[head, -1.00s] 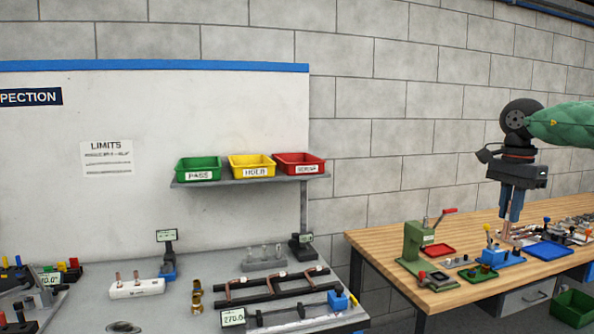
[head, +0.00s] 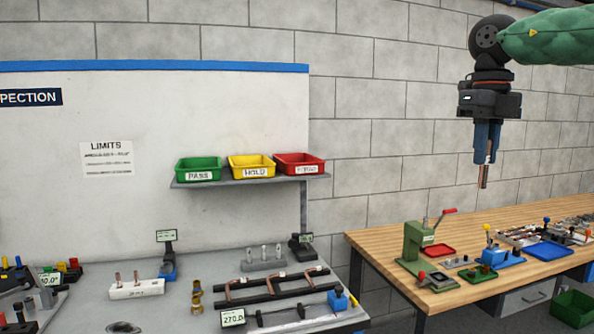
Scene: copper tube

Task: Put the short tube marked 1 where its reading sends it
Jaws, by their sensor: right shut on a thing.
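My right gripper (head: 485,160) is shut on a short copper tube (head: 484,177), which hangs upright below the fingers, clear in the air above the wooden bench. No mark on this tube is readable. On the shelf stand a green bin labelled PASS (head: 199,176), a yellow bin labelled HOLD (head: 256,174) and a red bin (head: 309,171) whose label is too blurred to read. All three look empty from here. A white holder (head: 137,289) on the grey table carries two upright copper tubes. The LIMITS sheet (head: 107,158) hangs on the white panel; its small lines are unreadable. My left gripper is out of view.
The grey table holds several display gauges, one of them reading about 270 (head: 233,318), and a black rack (head: 275,287) with bent copper tubes. The wooden bench holds a green press (head: 418,247) and a blue tray (head: 549,250). Air between bench and shelf is clear.

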